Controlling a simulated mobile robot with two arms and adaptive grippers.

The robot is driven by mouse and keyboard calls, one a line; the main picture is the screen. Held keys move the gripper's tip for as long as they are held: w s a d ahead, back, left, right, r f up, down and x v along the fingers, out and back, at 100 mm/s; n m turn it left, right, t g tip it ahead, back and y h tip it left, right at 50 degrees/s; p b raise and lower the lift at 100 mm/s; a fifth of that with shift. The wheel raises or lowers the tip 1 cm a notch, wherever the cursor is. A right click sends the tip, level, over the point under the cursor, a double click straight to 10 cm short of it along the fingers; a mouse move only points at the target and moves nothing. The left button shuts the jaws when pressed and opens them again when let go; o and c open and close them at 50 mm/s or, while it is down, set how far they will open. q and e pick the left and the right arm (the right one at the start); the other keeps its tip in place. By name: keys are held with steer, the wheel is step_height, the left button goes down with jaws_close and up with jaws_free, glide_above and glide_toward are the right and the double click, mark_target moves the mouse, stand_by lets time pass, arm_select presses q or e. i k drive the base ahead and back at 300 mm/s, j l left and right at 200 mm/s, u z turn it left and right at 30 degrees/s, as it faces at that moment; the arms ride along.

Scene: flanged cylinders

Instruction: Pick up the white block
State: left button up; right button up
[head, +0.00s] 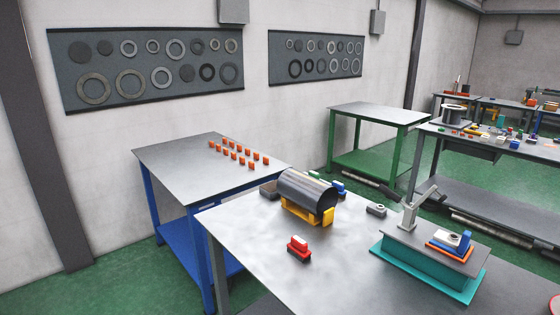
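A small whitish piece (453,239) sits on an orange plate (449,250) on top of the teal-based fixture (425,268), at the right of the near table. A blue block (464,243) stands right beside it. It is too small to tell whether this piece is a plain white block. Small pale pieces (500,122) also lie among coloured parts on the far right table, too small to make out.
The near grey table (250,245) holds a dark cylinder (306,190) on a yellow cradle, red blocks (299,248) and a grey part (376,209). A blue-legged table (180,160) carries several orange blocks (240,150). The near table's left front is clear.

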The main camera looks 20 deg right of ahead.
mark_target(453, 240)
steer(key=z, duration=1.8)
